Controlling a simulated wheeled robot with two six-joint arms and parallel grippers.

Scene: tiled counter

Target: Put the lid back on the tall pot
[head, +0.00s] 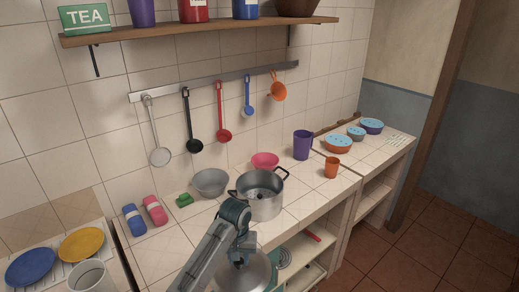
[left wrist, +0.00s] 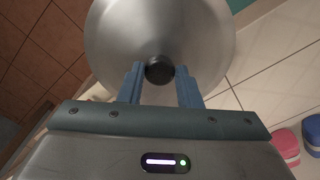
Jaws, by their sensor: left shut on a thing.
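The tall pot (head: 263,205) is a silver metal pot with two dark handles, standing upright and open on the tiled counter in the head view. The lid (head: 256,277) is a round silver disc at the bottom of the head view, in front of the pot and apart from it. My left gripper (head: 243,247) is shut on the lid's dark knob. In the left wrist view the lid (left wrist: 200,40) fills the top, with its black knob (left wrist: 159,70) between the blue fingers. My right gripper is not in view.
Utensils hang from a rail (head: 215,82) above.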

